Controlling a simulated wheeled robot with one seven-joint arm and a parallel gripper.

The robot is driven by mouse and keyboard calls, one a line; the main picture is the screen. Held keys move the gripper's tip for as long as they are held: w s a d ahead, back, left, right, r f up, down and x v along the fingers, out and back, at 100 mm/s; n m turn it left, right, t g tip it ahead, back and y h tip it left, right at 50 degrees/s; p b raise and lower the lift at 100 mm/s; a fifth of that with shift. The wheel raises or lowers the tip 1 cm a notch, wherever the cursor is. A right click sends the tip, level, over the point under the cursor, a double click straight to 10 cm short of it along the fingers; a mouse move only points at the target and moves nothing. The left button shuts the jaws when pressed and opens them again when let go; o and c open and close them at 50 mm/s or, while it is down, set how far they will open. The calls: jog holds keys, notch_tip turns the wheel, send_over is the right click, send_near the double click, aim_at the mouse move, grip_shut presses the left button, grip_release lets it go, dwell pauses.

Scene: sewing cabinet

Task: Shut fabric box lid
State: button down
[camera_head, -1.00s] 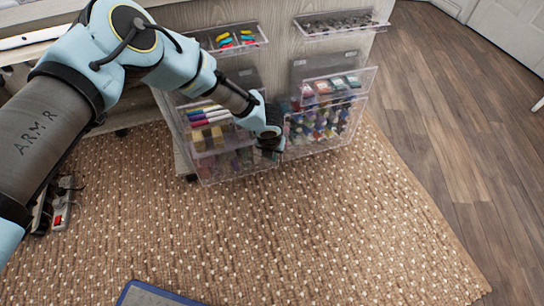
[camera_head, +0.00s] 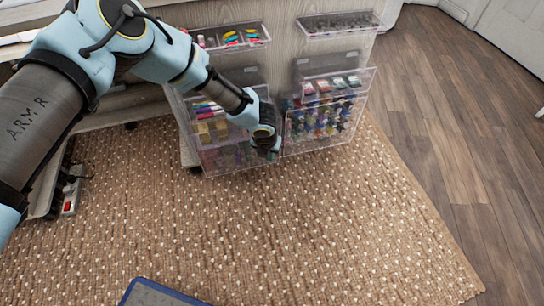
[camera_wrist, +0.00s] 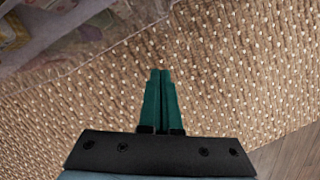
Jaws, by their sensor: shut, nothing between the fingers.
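Clear plastic boxes hang on the cabinet front in the head view. The lower left box (camera_head: 235,163) holds pens and yellowish blocks; the lower right box (camera_head: 318,140) holds many small coloured pieces. I cannot tell for sure which is the fabric box. Grey see-through panels stand behind both lower boxes; whether they are raised lids is unclear. My gripper (camera_head: 272,155) is at the right front of the lower left box, hiding part of it. In the wrist view my gripper (camera_wrist: 160,72) is shut and empty, pointing over the rug, with a clear box edge at upper left.
Two shallow clear trays, one at upper left (camera_head: 240,44) and one at upper right (camera_head: 340,27), sit higher on the cabinet. A patterned rug (camera_head: 300,230) covers the floor in front. Bare wood floor (camera_head: 460,150) is free at the right. A blue-edged mat (camera_head: 150,294) lies at the bottom.

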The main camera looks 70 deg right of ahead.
jog(key=p+v, duration=0.1)
jog(key=v, duration=0.6)
jog(key=shift+a+r, duration=0.15)
jog(key=shift+r, duration=0.2)
